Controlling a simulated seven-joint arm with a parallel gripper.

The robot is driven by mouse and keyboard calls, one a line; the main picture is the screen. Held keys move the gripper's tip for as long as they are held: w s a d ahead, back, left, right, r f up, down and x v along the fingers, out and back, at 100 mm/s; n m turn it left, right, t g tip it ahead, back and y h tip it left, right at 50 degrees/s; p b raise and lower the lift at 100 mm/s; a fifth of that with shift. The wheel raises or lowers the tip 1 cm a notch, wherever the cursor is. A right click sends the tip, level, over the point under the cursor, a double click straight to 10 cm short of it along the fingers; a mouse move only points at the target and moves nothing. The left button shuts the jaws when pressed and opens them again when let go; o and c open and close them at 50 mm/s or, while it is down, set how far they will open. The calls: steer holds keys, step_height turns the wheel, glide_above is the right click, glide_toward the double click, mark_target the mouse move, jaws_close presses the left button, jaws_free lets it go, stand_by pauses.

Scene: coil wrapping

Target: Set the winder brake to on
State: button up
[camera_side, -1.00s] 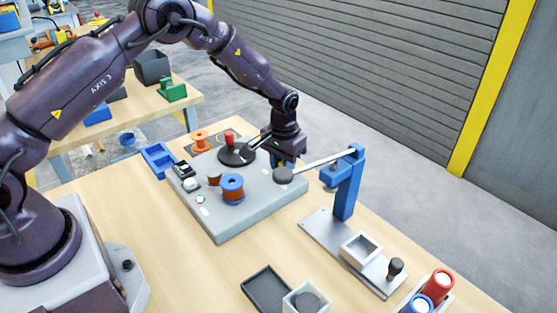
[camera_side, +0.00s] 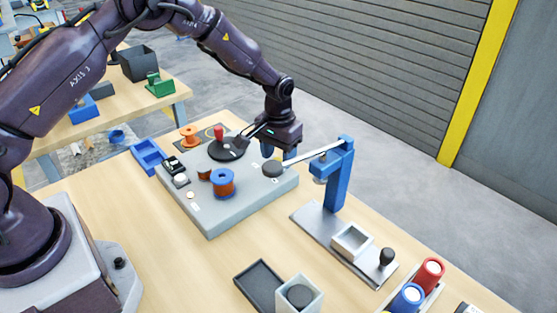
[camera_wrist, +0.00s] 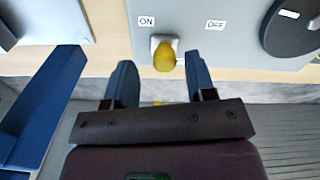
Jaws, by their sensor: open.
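The winder (camera_side: 235,205) is a grey base plate on the table, with a black disc (camera_side: 228,150) and a red knob (camera_side: 219,132). In the wrist view, the brake lever (camera_wrist: 164,58) has a yellow knob on a small pale mount at the plate's edge. An ON label (camera_wrist: 147,21) lies left of it and an OFF label (camera_wrist: 215,24) right. The knob stands nearer the ON side, but its setting is unclear. My gripper (camera_wrist: 160,66) is open, one blue finger on each side of the knob, with gaps.
A blue post (camera_side: 336,180) with a pale arm (camera_side: 315,155) reaching over the plate stands close to the right of my gripper; a blue part (camera_wrist: 45,100) shows at left in the wrist view. A copper-wound spool (camera_side: 223,185) and a blue tray (camera_side: 148,157) are nearer the left.

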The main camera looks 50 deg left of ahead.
mark_target(279, 160)
step_height(279, 160, up, 11)
stand_by(0.3)
steer(key=shift+f, duration=0.1)
steer(key=s+r+m+t, duration=0.1)
steer(key=s+r+t, duration=0.1)
steer(key=s+r, duration=0.3)
steer(key=s+r+t, duration=0.1)
steer(key=s+r, duration=0.5)
steer(key=s, duration=0.8)
steer(key=s+r+m+t, duration=0.1)
steer(key=s+r+t, duration=0.1)
steer(key=s+r, duration=0.4)
steer(key=s, duration=0.4)
steer(key=shift+s+m+t, duration=0.15)
steer(key=shift+m+t, duration=0.15)
